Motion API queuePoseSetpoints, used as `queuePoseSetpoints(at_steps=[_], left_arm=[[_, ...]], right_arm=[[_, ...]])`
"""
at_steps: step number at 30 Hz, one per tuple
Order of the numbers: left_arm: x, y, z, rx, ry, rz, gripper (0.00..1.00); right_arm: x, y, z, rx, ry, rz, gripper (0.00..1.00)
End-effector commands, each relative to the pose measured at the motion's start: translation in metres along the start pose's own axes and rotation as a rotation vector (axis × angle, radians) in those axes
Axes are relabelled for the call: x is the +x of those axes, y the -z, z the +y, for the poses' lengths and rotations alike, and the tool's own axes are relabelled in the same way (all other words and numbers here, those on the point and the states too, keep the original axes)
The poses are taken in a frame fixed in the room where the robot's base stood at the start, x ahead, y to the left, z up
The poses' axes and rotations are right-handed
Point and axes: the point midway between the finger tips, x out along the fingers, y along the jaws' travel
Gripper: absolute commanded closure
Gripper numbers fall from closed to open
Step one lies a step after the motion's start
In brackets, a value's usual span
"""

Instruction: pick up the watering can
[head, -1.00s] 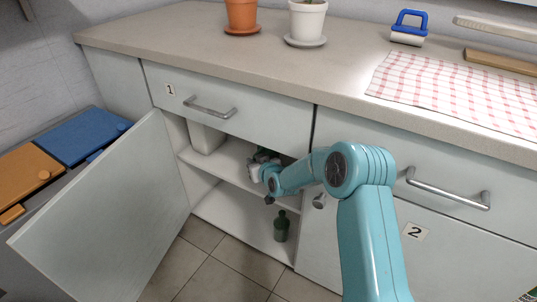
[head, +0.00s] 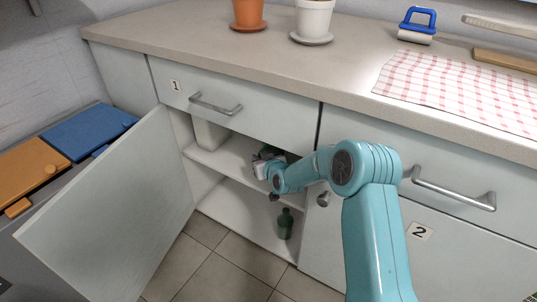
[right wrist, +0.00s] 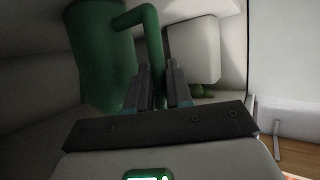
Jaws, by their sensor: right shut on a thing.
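The green watering can (right wrist: 98,50) shows in the right wrist view, with its round body at the left and its curved handle (right wrist: 152,42) beside it. My right gripper (right wrist: 163,85) has its two dark fingers on either side of the handle's lower part and is shut on it. In the head view my right gripper (head: 262,164) reaches inside the open cabinet at the upper shelf. The can is mostly hidden there behind my gripper and arm. My left gripper is not in view.
The cabinet door (head: 115,215) stands open at the left. A pale container (head: 210,134) stands on the upper shelf (head: 215,158), left of my gripper. A green bottle (head: 285,224) stands on the cabinet floor. Drawer 1 (head: 235,95) is shut just above.

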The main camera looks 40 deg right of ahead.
Motion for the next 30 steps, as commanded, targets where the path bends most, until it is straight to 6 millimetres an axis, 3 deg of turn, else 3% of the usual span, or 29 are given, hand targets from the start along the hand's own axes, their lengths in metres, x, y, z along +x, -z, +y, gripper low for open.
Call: queuePoseSetpoints(at_steps=[9,13,30], left_arm=[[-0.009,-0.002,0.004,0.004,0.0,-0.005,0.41],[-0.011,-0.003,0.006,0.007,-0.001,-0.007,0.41],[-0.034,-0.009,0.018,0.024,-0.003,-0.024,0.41]], right_arm=[[-0.007,0.021,0.0,-0.003,-0.001,0.009,1.0],[-0.013,0.016,-0.015,-0.002,0.003,0.005,1.0],[-0.068,-0.006,-0.135,-0.004,0.004,0.003,1.0]])
